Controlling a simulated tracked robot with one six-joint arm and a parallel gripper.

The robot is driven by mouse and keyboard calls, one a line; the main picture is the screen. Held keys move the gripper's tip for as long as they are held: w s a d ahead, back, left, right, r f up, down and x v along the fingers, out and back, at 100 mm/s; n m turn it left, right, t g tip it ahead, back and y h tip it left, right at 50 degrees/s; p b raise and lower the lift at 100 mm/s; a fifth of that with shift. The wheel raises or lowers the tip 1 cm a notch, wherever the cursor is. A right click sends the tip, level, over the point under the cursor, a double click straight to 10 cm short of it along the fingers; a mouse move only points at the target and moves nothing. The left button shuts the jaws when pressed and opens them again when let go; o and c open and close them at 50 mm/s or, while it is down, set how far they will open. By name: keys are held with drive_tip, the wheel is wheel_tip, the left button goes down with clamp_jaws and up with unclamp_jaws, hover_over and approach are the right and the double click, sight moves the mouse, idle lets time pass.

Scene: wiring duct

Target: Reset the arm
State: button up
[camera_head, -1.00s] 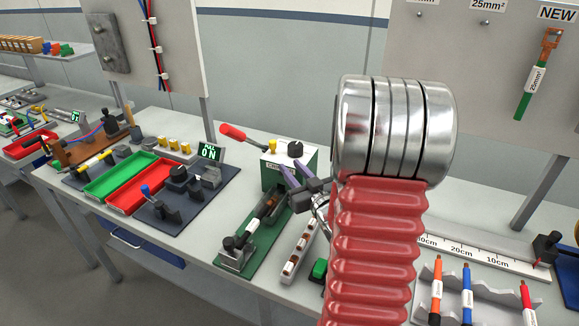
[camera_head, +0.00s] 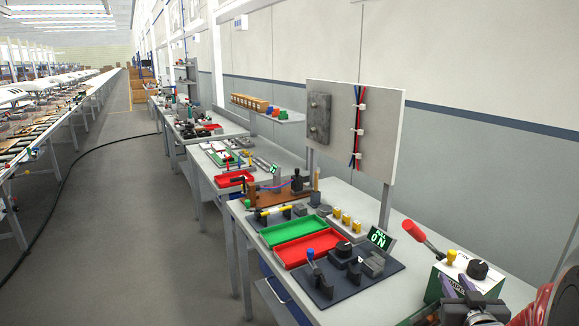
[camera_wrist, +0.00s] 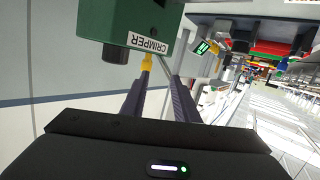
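My gripper (camera_head: 452,286) is at the lower right of the head view, in front of the crimper (camera_head: 462,270), a green box with a white top, red lever and yellow and black knobs. In the wrist view, the two purple fingers of my gripper (camera_wrist: 160,82) stand apart with nothing held between them. The crimper (camera_wrist: 118,28) with its label shows upside down beyond the fingertips, and its yellow knob appears near them. I cannot tell whether the fingers touch the crimper. My red and silver arm link is cut off at the right edge of the head view.
A panel (camera_head: 385,130) with cables stands at the back.

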drive_tip(key=s+a+r+g+y, duration=0.1)
drive_tip(key=s+a+g, duration=0.2)
drive_tip(key=s+a, duration=0.4)
drive_tip(key=s+a+r+n+g+y, duration=0.1)
drive_tip(key=s+a+r+g+y, duration=0.1)
drive_tip(key=s+a, duration=0.5)
drive_tip(key=s+a+r+n+g+y, duration=0.1)
drive_tip(key=s+a+g, duration=0.3)
drive_tip(key=a, duration=1.1)
drive_tip(key=s, duration=0.3)
drive_tip(key=shift+s+a+r+g+y, duration=0.15)
drive_tip(key=shift+s+a+g+y, duration=0.15)
drive_tip(key=shift+s, duration=0.1)
idle(0.7)
